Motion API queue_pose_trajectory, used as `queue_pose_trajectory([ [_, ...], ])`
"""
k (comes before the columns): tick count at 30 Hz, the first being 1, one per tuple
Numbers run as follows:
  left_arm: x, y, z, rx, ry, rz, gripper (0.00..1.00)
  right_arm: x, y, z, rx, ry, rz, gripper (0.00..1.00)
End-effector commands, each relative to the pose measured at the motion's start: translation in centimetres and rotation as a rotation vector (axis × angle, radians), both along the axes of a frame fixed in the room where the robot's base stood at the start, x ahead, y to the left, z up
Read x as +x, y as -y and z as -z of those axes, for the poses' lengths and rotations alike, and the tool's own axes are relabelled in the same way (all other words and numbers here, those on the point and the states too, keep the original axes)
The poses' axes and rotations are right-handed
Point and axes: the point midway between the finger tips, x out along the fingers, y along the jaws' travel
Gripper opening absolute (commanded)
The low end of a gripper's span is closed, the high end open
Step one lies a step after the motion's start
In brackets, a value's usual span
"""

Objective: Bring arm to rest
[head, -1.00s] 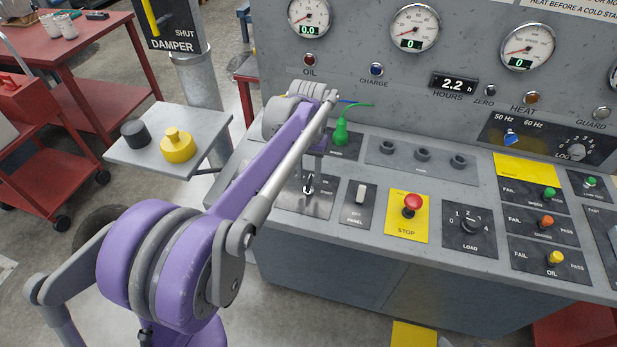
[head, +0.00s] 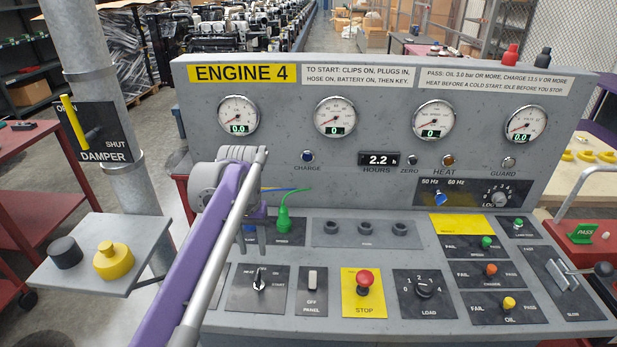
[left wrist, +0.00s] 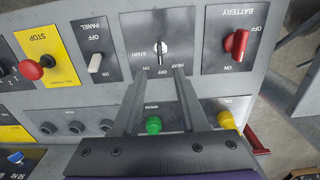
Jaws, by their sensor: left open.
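My left arm reaches in from the bottom left in the head view, over the left part of the engine panel (head: 400,262). My left gripper (head: 262,250) points down just behind the key switch (head: 259,283). In the left wrist view my left gripper (left wrist: 163,72) has its two fingers apart, with nothing between them. Its tips lie just short of the key switch (left wrist: 160,50), which appears clear of them. The key switch has HEAT, OFF and START marks. My right gripper does not show.
The green plug (head: 284,222) stands beside my left gripper. The red stop button (head: 366,281) and the load knob (head: 424,287) are to the right. The red battery switch (left wrist: 236,44) shows in the left wrist view. A side shelf (head: 95,255) carries black and yellow caps.

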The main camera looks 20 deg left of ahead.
Motion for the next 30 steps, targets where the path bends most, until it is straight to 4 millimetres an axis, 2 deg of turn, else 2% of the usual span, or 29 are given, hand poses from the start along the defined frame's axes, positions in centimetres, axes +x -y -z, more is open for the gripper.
queue_pose_trajectory([
  [5, -1.1, 0.9, 0.2, 0.005, 0.025, 0.014, 0.42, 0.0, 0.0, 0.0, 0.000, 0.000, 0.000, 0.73],
  [8, -3.1, 2.4, 0.7, 0.014, 0.072, 0.040, 0.42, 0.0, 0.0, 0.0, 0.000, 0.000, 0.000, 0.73],
  [11, -6.2, 4.3, 1.9, 0.025, 0.140, 0.075, 0.42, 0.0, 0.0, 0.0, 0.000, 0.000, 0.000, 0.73],
  [15, -10.9, 6.7, 4.5, 0.040, 0.243, 0.127, 0.42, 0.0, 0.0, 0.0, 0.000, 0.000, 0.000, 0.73],
  [21, -17.1, 9.2, 9.2, 0.052, 0.378, 0.192, 0.42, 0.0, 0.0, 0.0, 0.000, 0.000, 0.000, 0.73],
  [25, -19.7, 10.0, 11.6, 0.055, 0.437, 0.219, 0.42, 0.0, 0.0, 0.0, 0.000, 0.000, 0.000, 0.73],
  [30, -20.9, 10.4, 13.0, 0.056, 0.470, 0.232, 0.42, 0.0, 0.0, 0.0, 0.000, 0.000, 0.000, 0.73],
])
